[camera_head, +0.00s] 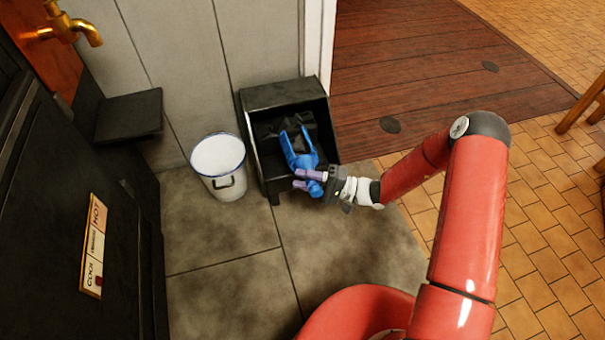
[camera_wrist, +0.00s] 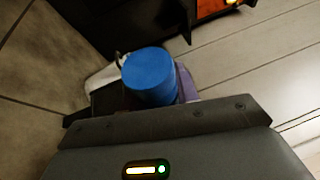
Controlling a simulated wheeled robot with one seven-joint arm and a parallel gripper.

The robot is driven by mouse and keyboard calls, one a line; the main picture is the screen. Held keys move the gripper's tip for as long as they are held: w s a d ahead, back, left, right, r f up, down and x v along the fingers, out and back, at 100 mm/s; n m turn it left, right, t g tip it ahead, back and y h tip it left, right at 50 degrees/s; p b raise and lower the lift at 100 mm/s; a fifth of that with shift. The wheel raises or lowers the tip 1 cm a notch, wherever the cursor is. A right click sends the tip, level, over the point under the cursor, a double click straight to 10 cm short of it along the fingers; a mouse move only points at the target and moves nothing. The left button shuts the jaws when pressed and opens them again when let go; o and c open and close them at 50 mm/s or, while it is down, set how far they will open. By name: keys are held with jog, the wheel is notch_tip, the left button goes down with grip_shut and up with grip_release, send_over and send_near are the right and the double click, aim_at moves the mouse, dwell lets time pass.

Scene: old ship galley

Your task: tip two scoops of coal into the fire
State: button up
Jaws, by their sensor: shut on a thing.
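The blue scoop (camera_head: 300,150) is at the mouth of a black coal box (camera_head: 264,97), which has dark coal (camera_head: 268,130) inside. My gripper (camera_head: 312,181), with purple fingertips, is shut on the scoop at the box's front right. The blue end of its handle (camera_wrist: 150,75) fills the middle of the wrist view. I cannot tell whether the scoop holds coal. The black stove (camera_head: 60,220) stands at the left of the head view, with a COOL–HOT label (camera_head: 94,245). No fire shows clearly in the head view. In the wrist view an orange patch (camera_wrist: 212,8) shows at the top right; I cannot tell whether it is fire.
A white bucket with a blue rim (camera_head: 225,185) stands just left of the coal box. A black shelf (camera_head: 130,115) juts out by the stove, below a brass tap (camera_head: 72,28). The grey floor slab (camera_head: 225,295) in front is clear. Wooden legs (camera_head: 582,105) stand far right.

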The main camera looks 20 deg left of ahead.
jog(key=s+d+r+p, duration=0.3)
jog(key=s+d+r, duration=0.1)
jog(key=s, duration=0.5)
jog(key=s+d+r+n+p, duration=0.1)
jog(key=s+d+r+p, duration=0.3)
jog(key=s+d, duration=0.3)
jog(key=shift+s+r, duration=0.7)
jog(key=shift+s, duration=0.45)
jog(key=shift+d, duration=0.15)
dwell(0.4)
